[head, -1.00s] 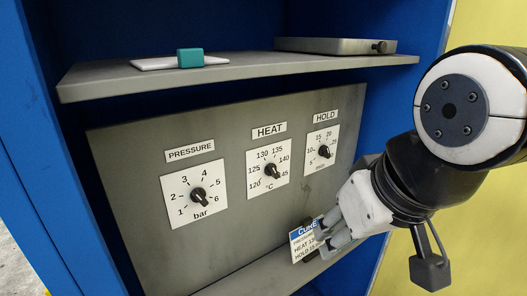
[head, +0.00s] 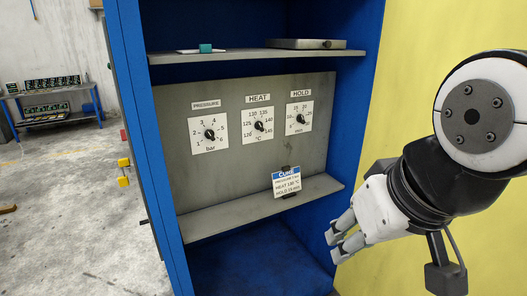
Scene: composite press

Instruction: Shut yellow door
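A large flat yellow surface (head: 430,45) fills the right side, beside the blue cabinet (head: 139,110). It may be the yellow door standing open, but its hinge and handle do not show, so I cannot tell. My gripper (head: 336,246) is in front of the cabinet's right edge and the yellow surface. Its two fingers are apart with nothing between them. Whether it touches the cabinet or the yellow surface is unclear.
Inside the cabinet are a grey dial panel (head: 240,172), an upper shelf (head: 250,57) and a lower shelf (head: 225,220). A CURE card (head: 286,182) stands at the lower shelf. Small yellow blocks (head: 123,181) show left of the cabinet. Open floor (head: 70,185) and a workbench (head: 55,117) lie farther left.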

